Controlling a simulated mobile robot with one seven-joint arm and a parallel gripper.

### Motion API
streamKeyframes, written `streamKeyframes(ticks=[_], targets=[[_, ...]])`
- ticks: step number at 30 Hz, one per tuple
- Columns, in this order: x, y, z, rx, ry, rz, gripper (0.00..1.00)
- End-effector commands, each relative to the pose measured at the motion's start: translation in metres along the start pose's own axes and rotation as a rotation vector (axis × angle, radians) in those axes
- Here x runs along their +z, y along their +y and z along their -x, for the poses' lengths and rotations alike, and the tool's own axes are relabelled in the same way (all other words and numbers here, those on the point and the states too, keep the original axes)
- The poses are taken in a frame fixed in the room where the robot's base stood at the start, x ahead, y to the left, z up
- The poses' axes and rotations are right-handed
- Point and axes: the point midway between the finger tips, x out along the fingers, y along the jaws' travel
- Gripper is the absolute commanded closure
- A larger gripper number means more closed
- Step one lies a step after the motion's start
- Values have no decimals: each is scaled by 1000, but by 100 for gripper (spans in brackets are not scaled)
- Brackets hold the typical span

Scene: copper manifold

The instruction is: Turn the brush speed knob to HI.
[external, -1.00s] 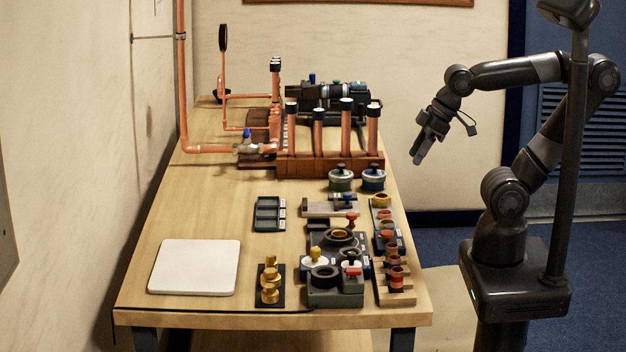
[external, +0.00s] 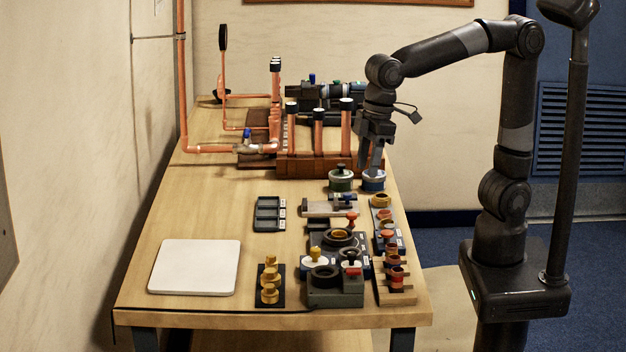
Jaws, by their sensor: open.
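My gripper (external: 371,170) is open and points down at the table's right edge, just over or in front of the blue-banded tin (external: 373,184). I cannot tell if it touches the tin. A dark grey machine (external: 335,297) with round openings stands at the front right of the table. The labels are too small to read, so I cannot tell which knob is brush speed or where HI is.
A green-banded tin (external: 340,184) stands left of the blue one. Behind is a block with upright copper pipes (external: 318,130). A rack of fittings (external: 396,298) lines the right edge. A white board (external: 195,267) lies at front left. The table's left middle is clear.

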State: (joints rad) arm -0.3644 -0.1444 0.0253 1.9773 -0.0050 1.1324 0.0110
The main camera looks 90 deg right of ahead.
Motion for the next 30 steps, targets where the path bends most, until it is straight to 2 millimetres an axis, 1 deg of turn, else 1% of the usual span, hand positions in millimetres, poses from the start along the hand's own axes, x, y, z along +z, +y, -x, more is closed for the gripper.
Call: streamKeyframes(ticks=[1, 3, 6, 9, 12, 15, 20, 23, 30], targets=[[-15, -15, -7, -6, -28, 33, 59], [-32, -34, -16, -12, -61, 74, 59], [-53, -60, -28, -19, -105, 125, 59], [-67, -84, -39, -23, -138, 166, 59], [-76, -100, -48, -24, -161, 194, 59], [-80, -108, -52, -25, -173, 207, 59], [-79, -110, -63, -25, -178, 212, 59], [-76, -110, -78, -25, -179, 212, 59], [-68, -110, -124, -24, -179, 210, 59]])
